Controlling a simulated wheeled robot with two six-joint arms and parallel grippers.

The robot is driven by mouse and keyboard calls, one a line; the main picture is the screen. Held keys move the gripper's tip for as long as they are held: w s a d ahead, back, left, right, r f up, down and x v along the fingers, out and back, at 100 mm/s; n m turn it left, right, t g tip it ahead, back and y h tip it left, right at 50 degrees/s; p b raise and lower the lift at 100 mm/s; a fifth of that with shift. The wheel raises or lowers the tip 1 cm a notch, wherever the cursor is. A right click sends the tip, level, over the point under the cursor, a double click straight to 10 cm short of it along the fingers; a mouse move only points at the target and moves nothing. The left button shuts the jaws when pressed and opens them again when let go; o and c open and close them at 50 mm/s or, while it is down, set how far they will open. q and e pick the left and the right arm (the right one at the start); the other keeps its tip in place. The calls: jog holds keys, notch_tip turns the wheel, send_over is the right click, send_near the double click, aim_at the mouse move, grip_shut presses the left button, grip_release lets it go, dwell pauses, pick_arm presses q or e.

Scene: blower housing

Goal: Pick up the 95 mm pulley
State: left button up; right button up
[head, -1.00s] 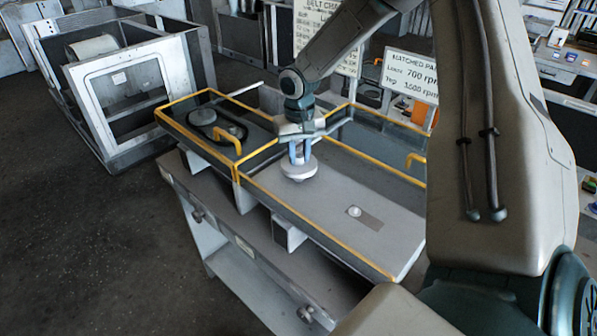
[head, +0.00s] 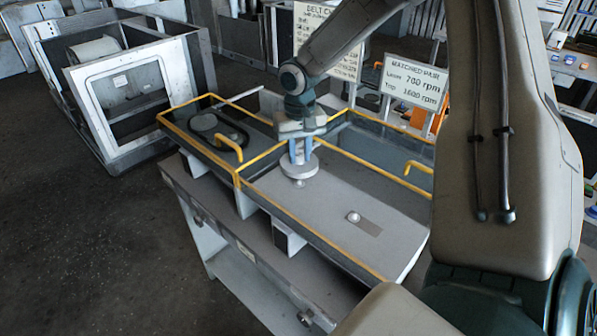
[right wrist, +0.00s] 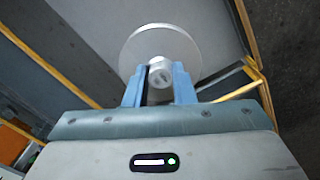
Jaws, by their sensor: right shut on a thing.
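The pulley is a pale grey disc with a short hub. It shows in the head view (head: 299,168) and in the right wrist view (right wrist: 140,45). I cannot read its size. My right gripper (head: 300,150) points down with its blue fingers shut on the hub; the hub also shows between the fingers in the right wrist view (right wrist: 160,85). The disc is level, just above the grey panel (head: 330,205). A small round knob shows right under it; I cannot tell whether it touches the pulley. My left gripper is out of view.
Yellow rails (head: 310,232) edge the workbench, and a yellow handle (head: 417,167) rises at its right. A small round post (head: 354,217) stands on the panel. A belt with a dark disc (head: 205,122) lies in the left section. Signs (head: 413,84) stand behind.

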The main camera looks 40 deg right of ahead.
jog(key=s+a+r, duration=0.1)
jog(key=s+a, duration=0.3)
jog(key=s, duration=0.1)
jog(key=shift+s+a+r, duration=0.3)
jog(key=shift+a+r, duration=0.05)
jog(key=shift+f, duration=0.1)
